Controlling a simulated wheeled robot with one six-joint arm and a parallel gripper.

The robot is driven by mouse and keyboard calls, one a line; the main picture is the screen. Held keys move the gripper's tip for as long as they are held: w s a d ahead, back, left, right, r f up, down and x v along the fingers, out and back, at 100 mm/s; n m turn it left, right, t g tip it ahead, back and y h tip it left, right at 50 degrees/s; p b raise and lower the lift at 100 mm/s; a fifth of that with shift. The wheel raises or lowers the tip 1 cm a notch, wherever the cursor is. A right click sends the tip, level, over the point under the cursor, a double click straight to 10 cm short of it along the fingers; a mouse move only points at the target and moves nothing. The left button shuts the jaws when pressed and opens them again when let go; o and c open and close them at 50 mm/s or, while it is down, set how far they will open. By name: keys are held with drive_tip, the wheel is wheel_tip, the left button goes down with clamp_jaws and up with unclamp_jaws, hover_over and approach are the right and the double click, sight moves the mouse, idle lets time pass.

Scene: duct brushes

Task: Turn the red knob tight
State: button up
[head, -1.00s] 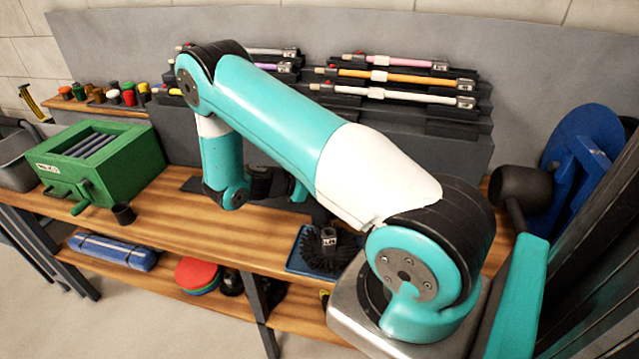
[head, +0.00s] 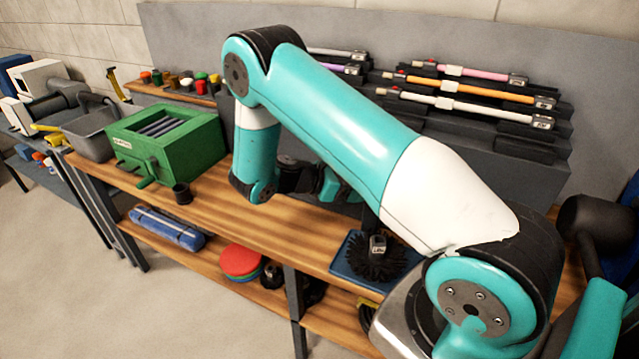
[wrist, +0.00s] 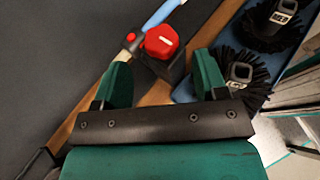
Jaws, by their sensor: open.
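The red knob (wrist: 162,41) shows in the wrist view, with a pale mark on its top. It sits at a dark block (wrist: 176,68), beside a rod with a pale blue part (wrist: 160,14) and a small red end piece (wrist: 130,38). My gripper (wrist: 163,76) is open and empty, its two green fingers apart. The knob lies ahead of the fingertips, roughly between them in the picture; I see no contact. In the head view my gripper (head: 327,186) hangs over the back of the bench, and I cannot make out the knob there behind my arm.
Black brushes (wrist: 240,75) on a blue tray (wrist: 185,92) lie right of the gripper; a brush (head: 376,256) also shows in the head view. Racked rods (head: 470,95) line the back.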

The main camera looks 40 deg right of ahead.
drive_tip(key=b+v, duration=0.1)
drive_tip(key=v, duration=0.9)
drive_tip(key=shift+a+r, duration=0.15)
drive_tip(key=shift+r, duration=0.05)
drive_tip(key=shift+w, duration=0.1)
